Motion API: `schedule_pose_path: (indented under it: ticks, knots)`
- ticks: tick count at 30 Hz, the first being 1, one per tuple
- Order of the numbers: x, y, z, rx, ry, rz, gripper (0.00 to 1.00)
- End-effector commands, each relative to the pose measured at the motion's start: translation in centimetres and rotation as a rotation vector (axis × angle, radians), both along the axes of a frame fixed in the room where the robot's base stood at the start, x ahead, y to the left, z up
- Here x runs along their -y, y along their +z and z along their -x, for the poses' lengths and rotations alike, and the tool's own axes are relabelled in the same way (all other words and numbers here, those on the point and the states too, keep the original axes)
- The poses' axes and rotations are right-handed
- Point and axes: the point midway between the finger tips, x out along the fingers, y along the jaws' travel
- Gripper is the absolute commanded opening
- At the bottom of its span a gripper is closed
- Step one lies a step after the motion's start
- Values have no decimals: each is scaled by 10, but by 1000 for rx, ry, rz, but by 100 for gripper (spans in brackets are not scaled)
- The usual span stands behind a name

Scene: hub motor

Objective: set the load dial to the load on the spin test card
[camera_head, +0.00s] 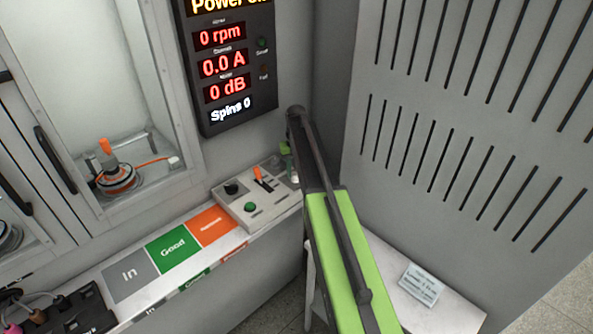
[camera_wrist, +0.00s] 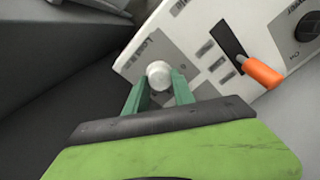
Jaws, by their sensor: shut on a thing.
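The load dial (camera_wrist: 158,73) is a pale round knob on the white control box, beside printed "Load" lettering, upside down in the wrist view. My gripper (camera_wrist: 160,84) has its green fingers on either side of the knob and is shut on it. Part of the knob is hidden by the fingers, and its pointer and setting cannot be read.
An orange lever (camera_wrist: 259,71) stands close to the dial; a black knob (camera_head: 232,187) and green button (camera_head: 250,206) sit beyond. The display (camera_head: 223,65) reads 0 rpm, 0.0 A, 0 dB, Spins 0. A slotted grey panel (camera_head: 480,110) rises on the right.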

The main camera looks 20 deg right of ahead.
Motion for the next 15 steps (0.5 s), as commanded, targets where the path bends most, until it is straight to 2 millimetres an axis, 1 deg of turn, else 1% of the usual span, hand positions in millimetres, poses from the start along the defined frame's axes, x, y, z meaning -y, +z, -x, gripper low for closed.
schedule_pose_path:
  ticks: [6,15]
  knots:
    - [0,0,0,0,-105,1,0]
    - [-1,0,0,0,-162,0,0]
